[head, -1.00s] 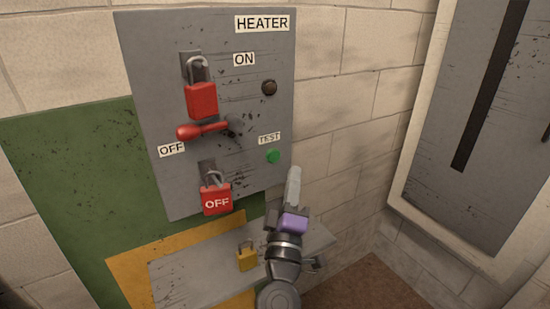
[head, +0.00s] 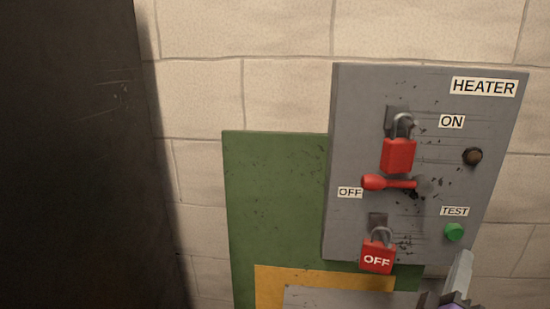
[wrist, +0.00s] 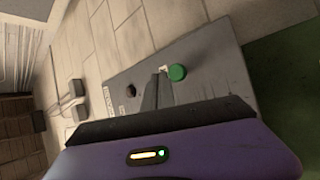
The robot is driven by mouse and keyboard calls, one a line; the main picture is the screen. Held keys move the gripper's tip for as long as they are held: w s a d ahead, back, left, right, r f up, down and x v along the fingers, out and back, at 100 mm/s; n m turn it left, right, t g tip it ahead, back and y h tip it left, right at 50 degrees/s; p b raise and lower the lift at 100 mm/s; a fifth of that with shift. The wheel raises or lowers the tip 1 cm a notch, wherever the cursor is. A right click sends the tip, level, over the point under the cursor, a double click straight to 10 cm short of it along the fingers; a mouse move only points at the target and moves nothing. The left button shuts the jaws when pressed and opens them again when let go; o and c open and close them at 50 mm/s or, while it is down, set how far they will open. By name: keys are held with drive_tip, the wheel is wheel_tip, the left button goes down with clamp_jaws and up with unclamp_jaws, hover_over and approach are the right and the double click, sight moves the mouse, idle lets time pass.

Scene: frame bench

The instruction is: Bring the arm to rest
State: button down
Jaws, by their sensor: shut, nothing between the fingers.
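My gripper (head: 462,262) is at the lower right of the head view, below the green TEST button (head: 454,232). Its fingers are closed together and empty. Only the finger end and a bit of the purple body show there. In the wrist view the closed fingers (wrist: 153,93) point toward the grey panel, with the green button (wrist: 177,73) just to their right. A gap to the panel cannot be judged.
The grey HEATER panel (head: 350,110) carries a red lever (head: 385,183) pointing left at OFF, an upper red padlock (head: 398,156), a lower red OFF padlock (head: 378,258) and a dark lamp (head: 473,156). A grey shelf (head: 330,298) lies below. A dark upright surface (head: 70,150) fills the left.

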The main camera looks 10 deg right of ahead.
drive_tip(key=s+a+f+n+t+y, duration=0.1)
drive_tip(key=s+a+f+t+y, duration=0.35)
drive_tip(key=a+f+y, duration=0.85)
drive_tip(key=s+a+f+m+g+y, duration=0.1)
drive_tip(key=s+a, duration=0.1)
drive_tip(key=s, duration=0.7)
drive_tip(key=s+a+f+m+g+y, duration=0.1)
drive_tip(key=s+a+m+g+y, duration=0.1)
drive_tip(key=s, duration=0.7)
drive_tip(key=s+a+f+m+g+y, duration=0.1)
drive_tip(key=s+a+m, duration=0.1)
drive_tip(key=s, duration=0.7)
drive_tip(key=shift+a, duration=0.45)
drive_tip(key=shift+s, duration=0.1)
